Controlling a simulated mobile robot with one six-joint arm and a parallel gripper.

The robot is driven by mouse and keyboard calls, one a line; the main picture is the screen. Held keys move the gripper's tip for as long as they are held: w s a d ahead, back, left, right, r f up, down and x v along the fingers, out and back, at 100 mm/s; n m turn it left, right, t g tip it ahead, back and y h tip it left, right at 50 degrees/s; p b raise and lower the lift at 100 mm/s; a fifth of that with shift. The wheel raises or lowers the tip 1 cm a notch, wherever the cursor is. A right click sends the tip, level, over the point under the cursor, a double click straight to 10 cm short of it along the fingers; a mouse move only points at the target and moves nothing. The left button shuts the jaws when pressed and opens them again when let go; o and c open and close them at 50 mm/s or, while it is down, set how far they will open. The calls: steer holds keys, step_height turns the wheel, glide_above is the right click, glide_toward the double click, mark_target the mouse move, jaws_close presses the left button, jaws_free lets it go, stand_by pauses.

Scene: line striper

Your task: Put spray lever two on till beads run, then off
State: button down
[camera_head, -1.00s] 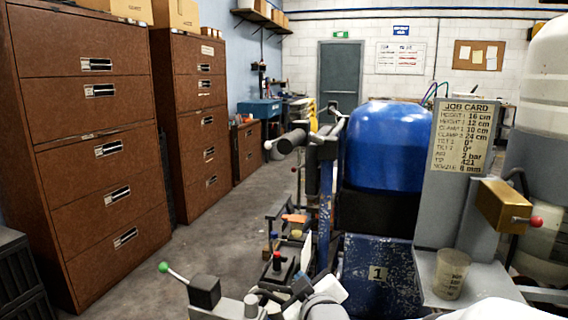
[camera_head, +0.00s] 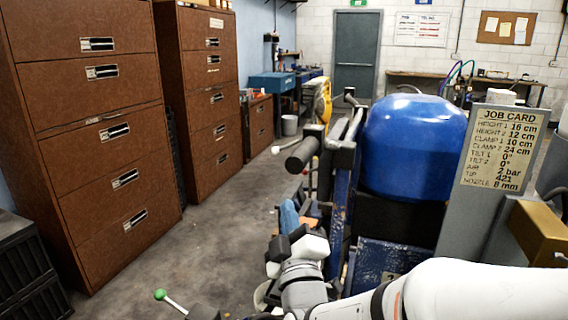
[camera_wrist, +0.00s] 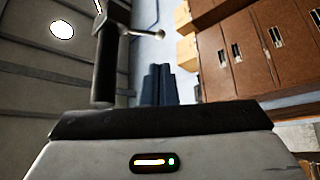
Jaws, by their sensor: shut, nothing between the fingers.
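A handlebar ends in a dark grip (camera_head: 301,155). A short lever with a white ball knob (camera_head: 275,150) stands out beside the grip. The grip (camera_wrist: 104,65) and white knob (camera_wrist: 160,34) also show in the wrist view, ahead of my gripper. No number is readable on this lever. Another lever with a green ball knob (camera_head: 160,294) is low at the left. My gripper (camera_head: 289,215) is below the grip, with its dark blue fingers (camera_wrist: 160,85) shut, empty and apart from the lever. The nozzles and any beads are not in view.
A blue tank (camera_head: 415,140) stands on the machine. A job card (camera_head: 500,150) is on a grey post at right, beside a brass-coloured box (camera_head: 540,232). Brown cabinets (camera_head: 90,130) line the left, with free floor (camera_head: 215,235) between. My white arm covers the lower right.

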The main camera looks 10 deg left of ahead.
mark_target(277, 154)
steer(key=p+x, duration=0.2)
steer(key=x, duration=1.1)
steer(key=shift+w+r, duration=0.1)
steer(key=shift+a, duration=0.1)
steer(key=shift+m+b, duration=0.3)
steer(key=shift+b, duration=0.3)
